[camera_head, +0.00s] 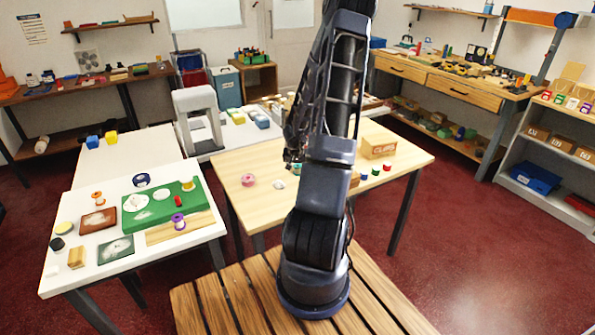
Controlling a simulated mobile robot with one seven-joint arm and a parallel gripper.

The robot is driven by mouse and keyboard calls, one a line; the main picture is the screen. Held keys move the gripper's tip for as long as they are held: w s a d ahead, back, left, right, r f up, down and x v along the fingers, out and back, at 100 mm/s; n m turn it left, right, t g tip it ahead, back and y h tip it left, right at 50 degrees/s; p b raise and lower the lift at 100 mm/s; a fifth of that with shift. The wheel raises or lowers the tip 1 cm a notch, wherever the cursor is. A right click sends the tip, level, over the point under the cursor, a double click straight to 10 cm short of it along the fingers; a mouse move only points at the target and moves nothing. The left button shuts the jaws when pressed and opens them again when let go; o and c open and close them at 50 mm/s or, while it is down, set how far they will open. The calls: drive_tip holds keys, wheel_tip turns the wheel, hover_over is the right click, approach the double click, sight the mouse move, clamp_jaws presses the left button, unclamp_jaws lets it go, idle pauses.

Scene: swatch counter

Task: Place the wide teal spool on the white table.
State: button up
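The white table (135,250) stands at the left, its top holding a green board and several small items. I cannot make out a wide teal spool for certain. My gripper (292,158) appears as a dark shape at the left of my arm, above the wood table. Its fingers are too small and dark to read, and my arm hides part of the wood table.
On the white table are a green board (128,218), a purple spool (179,222), an orange-ended spool (98,198) and a brown tray (98,220). A cardboard box (378,148) sits on the wood table.

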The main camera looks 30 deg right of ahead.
sight(298, 165)
drive_tip(key=shift+w+f, duration=0.1)
drive_tip(key=shift+f, duration=0.1)
drive_tip(key=c, duration=1.1)
drive_tip(key=shift+r, duration=10)
